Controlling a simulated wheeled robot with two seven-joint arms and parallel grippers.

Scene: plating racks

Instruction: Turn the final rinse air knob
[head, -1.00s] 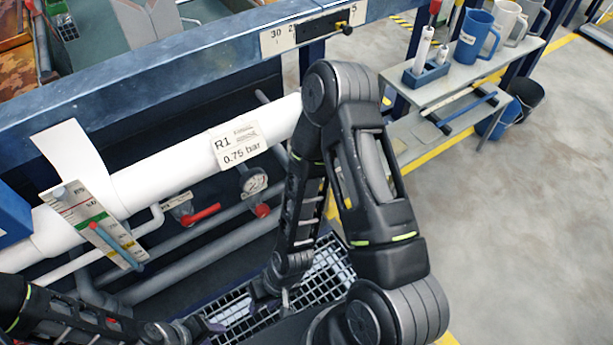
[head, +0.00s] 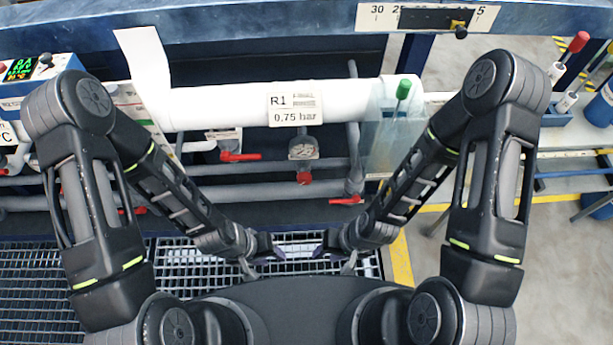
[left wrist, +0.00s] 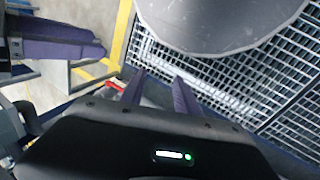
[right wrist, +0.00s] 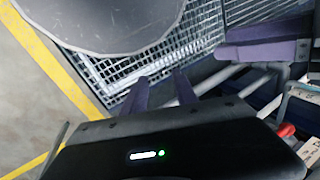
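A round gauge (head: 303,148) with a small red knob (head: 304,178) below it sits on the pipework under the white pipe, beneath a tag (head: 295,109) reading R1, 0.75 bar. No readable label names the final rinse air knob. My left gripper (head: 270,248) and right gripper (head: 328,248) point at each other low in front of the pipes, below the red knob and apart from it. Both are empty with fingers apart, as the left wrist view (left wrist: 158,88) and right wrist view (right wrist: 161,88) show.
Red valve levers sit left (head: 240,156) and lower right (head: 346,201) of the knob. A clear panel with a green-handled tool (head: 403,90) stands to the right. Grating (head: 30,285) lies below. A side bench (head: 575,138) stands at right. A control box (head: 30,75) is at upper left.

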